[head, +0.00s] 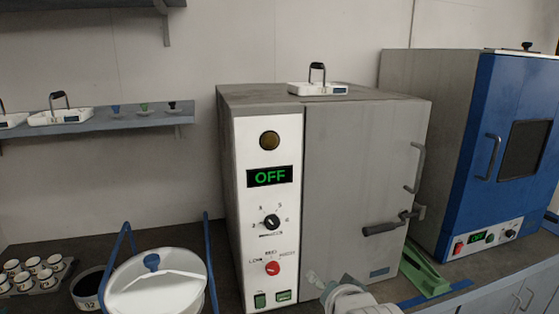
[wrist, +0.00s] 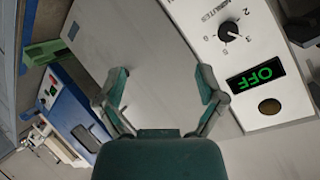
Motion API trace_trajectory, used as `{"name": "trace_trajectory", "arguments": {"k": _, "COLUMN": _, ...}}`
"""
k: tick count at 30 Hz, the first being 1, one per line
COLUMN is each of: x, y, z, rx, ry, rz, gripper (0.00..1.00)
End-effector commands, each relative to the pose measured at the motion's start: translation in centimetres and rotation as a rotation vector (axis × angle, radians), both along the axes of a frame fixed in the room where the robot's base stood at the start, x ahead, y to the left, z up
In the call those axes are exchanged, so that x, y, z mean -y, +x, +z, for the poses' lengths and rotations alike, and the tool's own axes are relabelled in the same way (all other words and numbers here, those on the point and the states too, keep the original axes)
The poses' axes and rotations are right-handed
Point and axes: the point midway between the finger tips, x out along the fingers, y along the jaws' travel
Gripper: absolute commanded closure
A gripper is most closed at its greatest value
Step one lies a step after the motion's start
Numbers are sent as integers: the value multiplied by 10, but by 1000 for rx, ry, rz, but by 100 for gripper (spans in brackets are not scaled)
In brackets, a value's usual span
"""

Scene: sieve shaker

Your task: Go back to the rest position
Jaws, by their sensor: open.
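My gripper (wrist: 161,82) is open and empty in the wrist view, its two green-tipped fingers spread in front of the grey door of the cabinet (wrist: 130,30). In the head view, part of my arm and gripper (head: 345,292) shows at the bottom, in front of the lower part of the grey cabinet (head: 355,150). The cabinet's door is shut, with a handle and a dark lever (head: 385,228) at its right side. Its display (head: 270,177) reads OFF in green. I cannot tell from the head view how far my fingers are from the door.
A blue oven (head: 500,130) stands to the right, with a green object (head: 425,270) on the counter between. A white-lidded vessel (head: 158,285) in a blue frame and a tray of cups (head: 38,277) are at left. A shelf (head: 90,122) hangs above.

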Motion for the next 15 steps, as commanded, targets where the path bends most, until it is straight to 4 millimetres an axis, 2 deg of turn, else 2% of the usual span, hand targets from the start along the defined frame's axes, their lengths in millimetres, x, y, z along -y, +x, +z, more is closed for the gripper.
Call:
{"name": "trace_trajectory", "arguments": {"k": 3, "x": 20, "y": -31, "z": -3, "rx": -110, "ry": -151, "rz": 42, "gripper": 12}}
{"name": "trace_trajectory", "arguments": {"k": 9, "x": 48, "y": -94, "z": -12, "rx": -321, "ry": -375, "rz": 162, "gripper": 12}}
{"name": "trace_trajectory", "arguments": {"k": 15, "x": 63, "y": -148, "z": -18, "rx": -485, "ry": -506, "rz": 289, "gripper": 12}}
